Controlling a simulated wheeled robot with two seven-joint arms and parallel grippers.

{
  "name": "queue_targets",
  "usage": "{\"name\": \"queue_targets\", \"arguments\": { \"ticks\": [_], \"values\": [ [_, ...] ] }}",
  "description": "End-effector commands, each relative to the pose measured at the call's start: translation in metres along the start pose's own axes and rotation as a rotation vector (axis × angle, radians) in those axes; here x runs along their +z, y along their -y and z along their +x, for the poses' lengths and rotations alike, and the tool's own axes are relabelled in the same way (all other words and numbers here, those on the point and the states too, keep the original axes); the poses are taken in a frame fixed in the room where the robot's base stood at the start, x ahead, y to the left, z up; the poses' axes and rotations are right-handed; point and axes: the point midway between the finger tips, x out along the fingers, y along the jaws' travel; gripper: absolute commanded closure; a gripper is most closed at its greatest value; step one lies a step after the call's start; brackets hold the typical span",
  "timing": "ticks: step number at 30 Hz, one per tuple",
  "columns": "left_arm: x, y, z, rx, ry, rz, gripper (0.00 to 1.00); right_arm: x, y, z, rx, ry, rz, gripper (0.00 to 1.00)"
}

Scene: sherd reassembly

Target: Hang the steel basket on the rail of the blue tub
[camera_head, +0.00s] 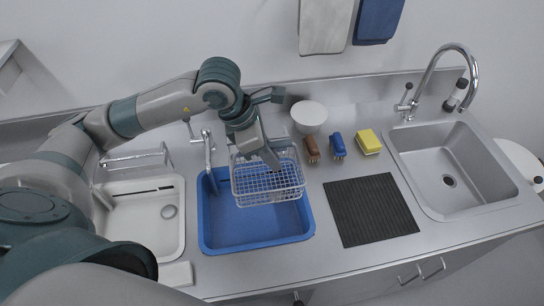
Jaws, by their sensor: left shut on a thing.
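The steel basket (268,183) is a wire-mesh box in the middle of the camera_head view. It hangs from my left gripper (271,158), which is shut on it near its back part. The basket is over the back right part of the blue tub (250,231), and I cannot tell whether it touches the tub. My right gripper is not in view.
Right of the tub are a white bowl (309,115), a brown brush (312,149), a blue brush (337,144), a yellow sponge (368,141) and a black ribbed mat (371,210). A steel sink (449,168) with a tap (441,75) is further right. A white basin (146,222) stands left.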

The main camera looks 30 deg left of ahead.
Motion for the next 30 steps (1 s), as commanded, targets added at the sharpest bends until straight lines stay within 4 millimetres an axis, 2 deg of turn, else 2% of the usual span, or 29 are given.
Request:
{"name": "queue_targets", "arguments": {
  "ticks": [30],
  "values": [
    [-0.003, -0.048, 0.007, 0.0, 0.001, -0.001, 1.0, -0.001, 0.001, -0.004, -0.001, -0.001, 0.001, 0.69]
  ]
}}
